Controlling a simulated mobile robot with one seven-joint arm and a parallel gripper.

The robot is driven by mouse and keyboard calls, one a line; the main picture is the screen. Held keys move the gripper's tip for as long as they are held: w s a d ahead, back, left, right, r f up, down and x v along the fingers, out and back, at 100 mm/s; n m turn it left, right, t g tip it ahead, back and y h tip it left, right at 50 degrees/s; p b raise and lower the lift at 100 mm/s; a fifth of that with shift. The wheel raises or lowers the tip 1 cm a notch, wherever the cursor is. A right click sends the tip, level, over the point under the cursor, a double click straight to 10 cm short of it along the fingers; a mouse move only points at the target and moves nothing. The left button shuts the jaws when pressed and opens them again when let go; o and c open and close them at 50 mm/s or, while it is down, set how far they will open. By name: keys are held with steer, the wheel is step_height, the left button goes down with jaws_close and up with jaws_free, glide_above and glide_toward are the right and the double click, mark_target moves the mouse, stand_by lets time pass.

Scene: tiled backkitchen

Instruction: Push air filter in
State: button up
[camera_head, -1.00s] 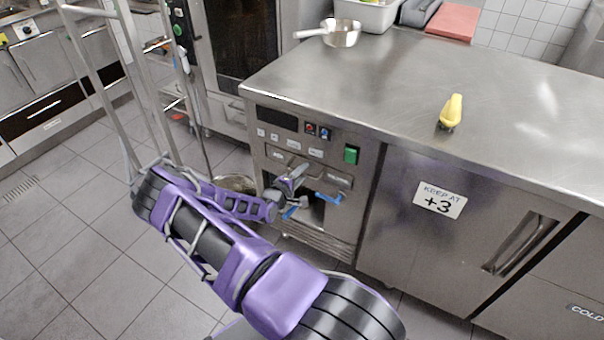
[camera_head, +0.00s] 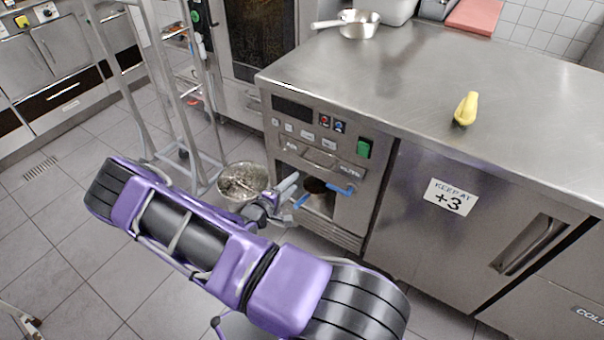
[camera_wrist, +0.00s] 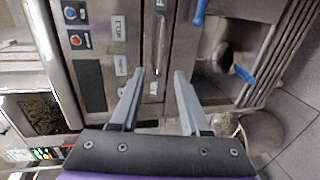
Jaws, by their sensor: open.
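The air filter (camera_head: 308,157) looks like the grey front panel with a long handle, below the buttons of the steel machine. In the wrist view the air filter (camera_wrist: 154,60) runs upright in the picture, with its handle in front of the fingers. How far it stands out of the machine is hard to tell. My gripper (camera_head: 291,186) is just in front of the machine, lower than the panel in the head view. In the wrist view my gripper (camera_wrist: 160,74) is open and empty, its two grey fingers pointing toward the panel. I cannot tell whether they touch it.
Blue-handled levers (camera_head: 340,188) and a dark opening sit below the panel. The steel counter (camera_head: 420,75) above carries a yellow fruit (camera_head: 466,108) and a pan (camera_head: 360,24).

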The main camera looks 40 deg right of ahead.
steer(key=shift+v, duration=1.55)
steer(key=shift+w, duration=0.1)
